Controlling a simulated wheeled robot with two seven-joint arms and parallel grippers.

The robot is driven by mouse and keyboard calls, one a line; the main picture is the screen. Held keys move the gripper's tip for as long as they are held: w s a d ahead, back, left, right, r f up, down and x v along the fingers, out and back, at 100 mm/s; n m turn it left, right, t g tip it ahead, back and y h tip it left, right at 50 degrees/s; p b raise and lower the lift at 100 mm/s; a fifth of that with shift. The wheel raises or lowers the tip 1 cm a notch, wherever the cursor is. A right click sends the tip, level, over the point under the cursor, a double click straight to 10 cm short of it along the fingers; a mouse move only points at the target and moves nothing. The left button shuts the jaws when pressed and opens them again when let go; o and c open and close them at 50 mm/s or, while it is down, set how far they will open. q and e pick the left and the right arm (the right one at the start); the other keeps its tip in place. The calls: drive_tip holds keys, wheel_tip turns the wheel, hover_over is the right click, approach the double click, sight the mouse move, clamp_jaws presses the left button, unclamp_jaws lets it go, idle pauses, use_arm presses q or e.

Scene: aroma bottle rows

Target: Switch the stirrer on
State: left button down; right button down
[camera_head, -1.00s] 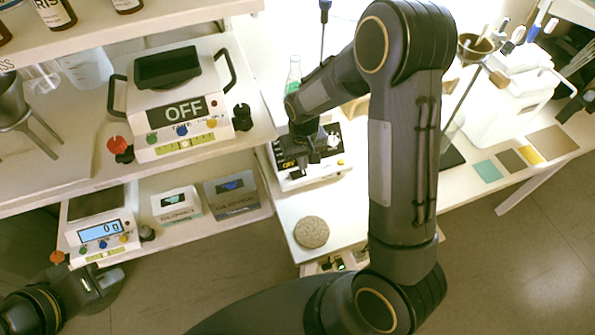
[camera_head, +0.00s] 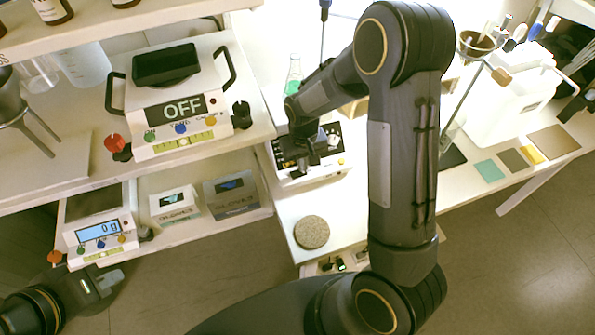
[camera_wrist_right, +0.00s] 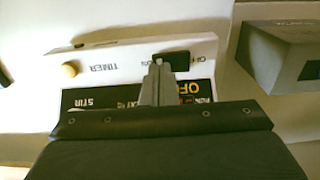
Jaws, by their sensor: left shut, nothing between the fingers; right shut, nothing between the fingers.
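The stirrer (camera_head: 334,168) is a white box with a dark front panel on the lower bench, partly hidden by my right arm. In the right wrist view its white face (camera_wrist_right: 118,58) appears upside down with STIR and TIMER lettering, a partly covered display starting "OF", a yellow knob (camera_wrist_right: 70,69) and a black switch (camera_wrist_right: 178,60). My right gripper (camera_head: 312,158) is shut and empty over the stirrer's front. Its fingertips (camera_wrist_right: 158,64) overlap the left edge of the black switch; I cannot tell whether they touch it. My left gripper (camera_head: 112,278) is shut and empty at lower left.
A larger device (camera_head: 172,108) reading OFF stands on the upper shelf. A scale (camera_head: 98,232) reading 0 g and glove boxes (camera_head: 232,195) are below. A flask (camera_head: 293,75) stands behind the stirrer, and a round cork-like disc (camera_head: 311,232) lies in front.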

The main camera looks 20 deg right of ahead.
drive_tip(key=shift+f+b, duration=0.3)
drive_tip(key=shift+f, duration=0.15)
drive_tip(key=shift+r, duration=0.2)
drive_tip(key=shift+r+p, duration=2.65)
drive_tip(key=shift+r, duration=0.75)
drive_tip(key=s+r+m+t+y, duration=0.1)
drive_tip(key=s+r+t+y, duration=0.25)
drive_tip(key=s+r, duration=1.15)
drive_tip(key=s+a+r+t, duration=0.1)
drive_tip(key=s+r+t, duration=0.1)
drive_tip(key=s, duration=0.4)
drive_tip(key=shift+s+r, duration=0.35)
drive_tip(key=shift+r, duration=0.05)
